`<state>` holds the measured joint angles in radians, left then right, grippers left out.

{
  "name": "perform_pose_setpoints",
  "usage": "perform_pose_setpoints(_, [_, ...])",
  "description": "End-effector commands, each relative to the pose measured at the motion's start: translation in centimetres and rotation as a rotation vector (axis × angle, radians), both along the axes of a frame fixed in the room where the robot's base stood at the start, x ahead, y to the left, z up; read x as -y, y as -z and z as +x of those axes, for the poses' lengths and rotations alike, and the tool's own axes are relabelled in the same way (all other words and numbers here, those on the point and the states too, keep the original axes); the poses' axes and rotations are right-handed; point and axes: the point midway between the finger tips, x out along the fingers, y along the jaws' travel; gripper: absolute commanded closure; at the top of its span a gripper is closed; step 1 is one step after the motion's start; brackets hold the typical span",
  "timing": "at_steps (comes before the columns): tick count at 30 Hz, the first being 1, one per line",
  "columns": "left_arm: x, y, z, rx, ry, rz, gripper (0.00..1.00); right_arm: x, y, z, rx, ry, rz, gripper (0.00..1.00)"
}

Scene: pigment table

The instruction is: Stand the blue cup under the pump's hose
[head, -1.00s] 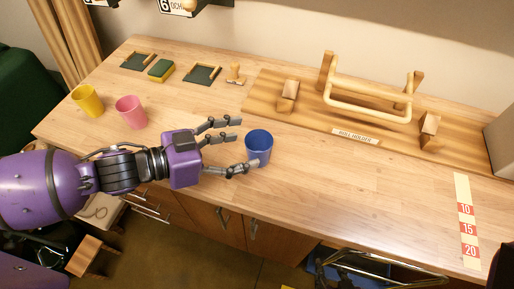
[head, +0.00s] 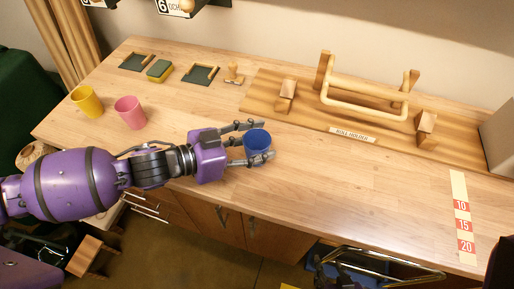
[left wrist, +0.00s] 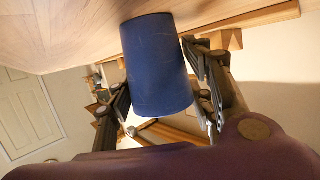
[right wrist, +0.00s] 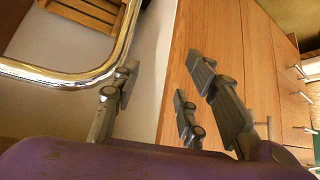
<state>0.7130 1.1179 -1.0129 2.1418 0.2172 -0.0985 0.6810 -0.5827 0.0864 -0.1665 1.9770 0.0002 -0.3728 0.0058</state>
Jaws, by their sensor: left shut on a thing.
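The blue cup (head: 257,140) is upright near the middle of the table, between the fingers of my left gripper (head: 266,141). My left gripper is shut on its sides. In the left wrist view the cup (left wrist: 157,65) fills the space between the fingers, its narrower end toward the tabletop. I cannot tell whether its base touches the table. My right gripper (right wrist: 162,78) is open and empty in the right wrist view, beside a metal rail and the wooden cabinet front. No pump or hose can be made out.
A pink cup (head: 131,112) and a yellow cup (head: 87,101) stand to the left. A wooden roll holder (head: 365,108) takes up the back. A numbered strip (head: 462,218) lies at the right. A metal rail (head: 390,268) is at the front.

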Motion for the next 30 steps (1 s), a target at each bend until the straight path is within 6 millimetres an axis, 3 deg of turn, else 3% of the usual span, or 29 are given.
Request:
perform_pose_setpoints(2, [0.0,0.0,0.0,0.0,0.0,0.0,0.8,0.0,0.0,0.0,0.0,0.001,0.001,0.6])
perform_pose_setpoints(10, [0.0,-0.4,0.0,0.001,0.0,0.0,0.81,-0.2,-0.1,0.1,0.003,0.007,0.005,0.6])
perform_pose_setpoints(17, [0.0,-3.1,0.1,0.005,0.001,0.0,0.81,-0.2,-0.4,0.4,0.009,0.008,0.006,0.6])
perform_pose_setpoints(25, [-1.5,-9.3,-5.0,0.002,0.002,0.002,0.81,-0.3,-1.2,0.8,0.015,0.004,0.008,0.6])
perform_pose_setpoints(28, [-2.1,-10.2,-7.7,-0.005,0.001,0.001,0.81,-0.5,-1.1,0.6,0.011,0.0,0.01,0.6])
perform_pose_setpoints(30, [-2.5,-11.4,-8.9,0.003,-0.001,0.0,0.81,-0.6,-2.4,1.5,0.031,-0.003,0.012,0.6])
